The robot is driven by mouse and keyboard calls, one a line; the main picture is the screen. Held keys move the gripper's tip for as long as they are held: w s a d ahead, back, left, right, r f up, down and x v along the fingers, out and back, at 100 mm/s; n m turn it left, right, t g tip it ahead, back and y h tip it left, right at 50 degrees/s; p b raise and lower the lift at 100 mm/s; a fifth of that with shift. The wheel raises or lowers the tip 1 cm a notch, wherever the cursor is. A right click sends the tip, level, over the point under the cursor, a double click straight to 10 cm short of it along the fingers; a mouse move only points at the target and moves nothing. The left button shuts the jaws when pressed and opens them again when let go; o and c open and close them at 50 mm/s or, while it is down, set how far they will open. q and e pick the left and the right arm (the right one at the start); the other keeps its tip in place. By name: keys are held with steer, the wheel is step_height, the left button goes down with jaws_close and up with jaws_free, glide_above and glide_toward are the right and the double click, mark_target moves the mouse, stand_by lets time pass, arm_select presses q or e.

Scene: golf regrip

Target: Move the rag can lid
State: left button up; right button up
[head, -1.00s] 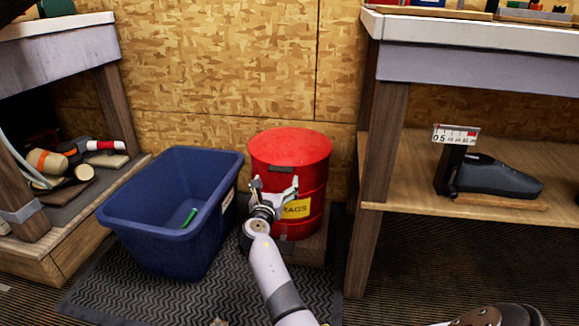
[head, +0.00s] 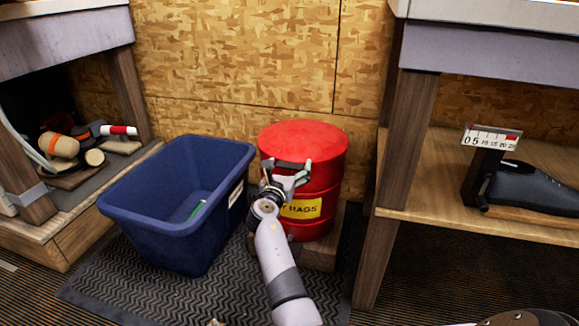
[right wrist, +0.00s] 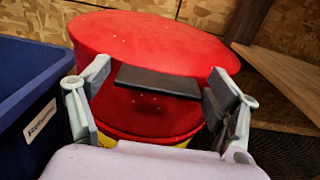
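The red rag can (head: 322,198) stands upright on a low wooden block, with a yellow RAGS label on its front. Its round red lid (head: 304,140) is on top. In the right wrist view the lid (right wrist: 150,42) has a flat dark tab (right wrist: 158,80) at its front edge. My right gripper (head: 288,167) is at the front of the can, just below the lid rim. In the right wrist view its fingers (right wrist: 160,86) are spread on either side of the tab, with gaps, and hold nothing. My left gripper is not in view.
A blue bin (head: 165,237) with a green item in it stands close to the left of the can. A workbench leg (head: 392,190) and low shelf (head: 470,195) are at the right. A plywood wall (head: 240,60) is behind. A dark mat (head: 225,290) lies in front.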

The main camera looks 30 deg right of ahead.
steer(key=c, duration=1.5)
